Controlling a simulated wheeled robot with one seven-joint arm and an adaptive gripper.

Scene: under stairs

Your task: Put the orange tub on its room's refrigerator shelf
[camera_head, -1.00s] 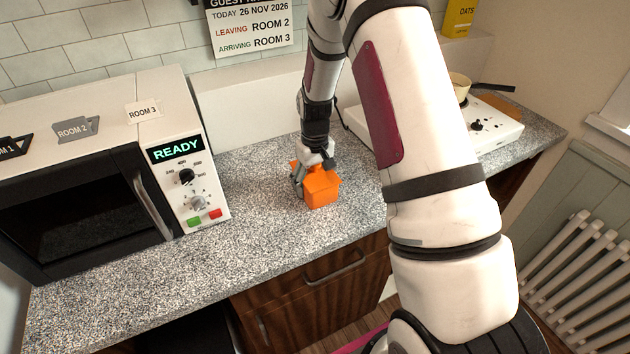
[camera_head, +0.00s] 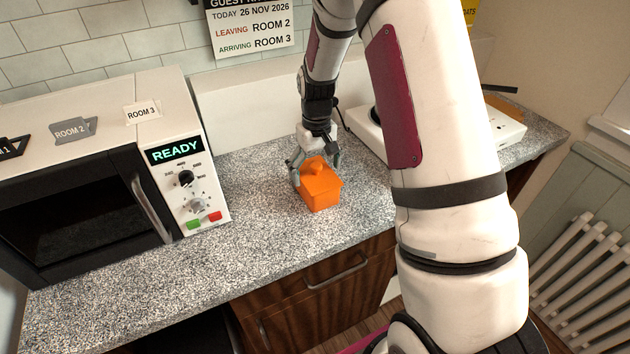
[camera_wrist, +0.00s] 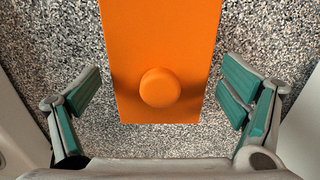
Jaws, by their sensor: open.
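The orange tub (camera_head: 319,189) stands upright on the speckled counter, right of the microwave. It has a lid with a round knob, and the knob also shows in the wrist view (camera_wrist: 160,87). My gripper (camera_head: 316,166) is open just behind and above the tub. In the wrist view my gripper's green-padded fingers (camera_wrist: 170,95) are spread on either side of the tub, with gaps between pads and tub. No refrigerator shows in these views.
A microwave (camera_head: 100,170) reading READY stands at left, with room tags (camera_head: 142,111) on top. A notice (camera_head: 250,28) on the wall names Room 2 as leaving and Room 3 as arriving. A white hob (camera_head: 500,125) is at right. Counter in front of the tub is clear.

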